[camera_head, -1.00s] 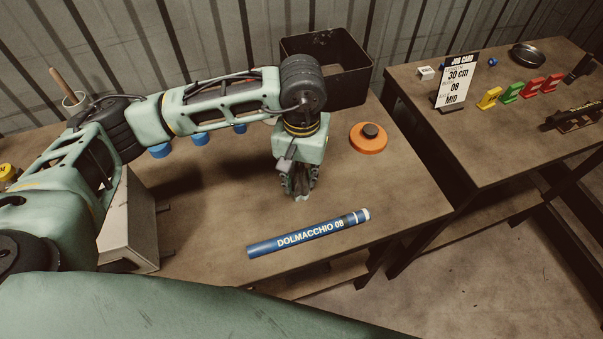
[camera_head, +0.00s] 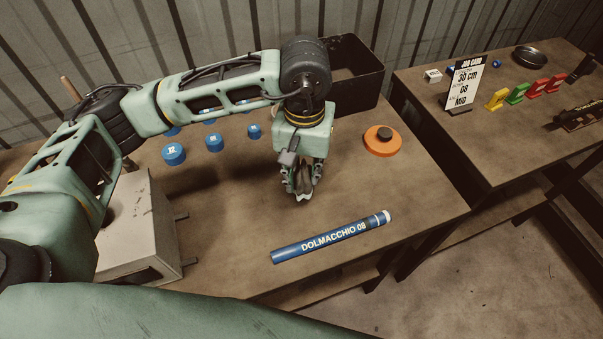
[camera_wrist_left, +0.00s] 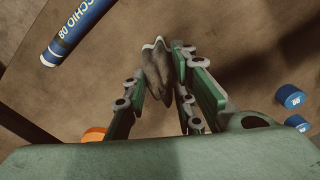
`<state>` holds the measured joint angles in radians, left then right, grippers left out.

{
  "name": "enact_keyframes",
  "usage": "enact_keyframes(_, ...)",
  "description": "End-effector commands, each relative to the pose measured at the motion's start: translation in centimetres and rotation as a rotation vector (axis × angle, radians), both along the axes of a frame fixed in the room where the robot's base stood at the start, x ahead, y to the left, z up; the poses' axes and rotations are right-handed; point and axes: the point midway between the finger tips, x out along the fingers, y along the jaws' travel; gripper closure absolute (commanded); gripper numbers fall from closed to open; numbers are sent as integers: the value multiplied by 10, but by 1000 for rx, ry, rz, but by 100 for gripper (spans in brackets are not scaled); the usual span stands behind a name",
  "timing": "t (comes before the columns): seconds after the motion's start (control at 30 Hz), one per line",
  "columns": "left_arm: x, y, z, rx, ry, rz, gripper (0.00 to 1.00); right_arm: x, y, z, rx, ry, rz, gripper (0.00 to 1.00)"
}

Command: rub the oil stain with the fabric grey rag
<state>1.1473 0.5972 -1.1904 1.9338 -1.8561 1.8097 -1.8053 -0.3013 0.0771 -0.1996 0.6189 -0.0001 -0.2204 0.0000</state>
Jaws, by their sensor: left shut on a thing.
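My left gripper (camera_head: 303,190) points down over the middle of the brown workbench (camera_head: 225,235). It is shut on the grey rag (camera_wrist_left: 157,70), a crumpled cloth pinched between the fingers in the left wrist view. A small piece of the rag also shows below the fingertips in the head view (camera_head: 304,197). I cannot tell whether the rag touches the bench top. No oil stain can be made out clearly in either view. My right gripper is not in view.
A blue tube marked DOLMACCHIO 08 (camera_head: 330,238) lies in front of the gripper. An orange disc (camera_head: 382,141) with a black knob sits to its right, a black bin (camera_head: 357,75) behind. Several blue caps (camera_head: 174,154) and a grey box (camera_head: 135,235) are left. A second table (camera_head: 470,160) stands right.

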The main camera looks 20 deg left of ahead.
Motion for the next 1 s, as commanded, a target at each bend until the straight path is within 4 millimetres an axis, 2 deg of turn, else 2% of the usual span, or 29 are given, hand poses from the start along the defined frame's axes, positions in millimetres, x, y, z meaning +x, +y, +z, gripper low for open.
enact_keyframes(0.2,-1,-4,22,-1,-2,5,96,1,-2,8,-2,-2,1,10)
enact_keyframes(0.4,-3,-5,32,-1,0,9,96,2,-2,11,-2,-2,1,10)
enact_keyframes(1.0,-3,-5,34,-1,0,11,96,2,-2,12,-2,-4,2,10)
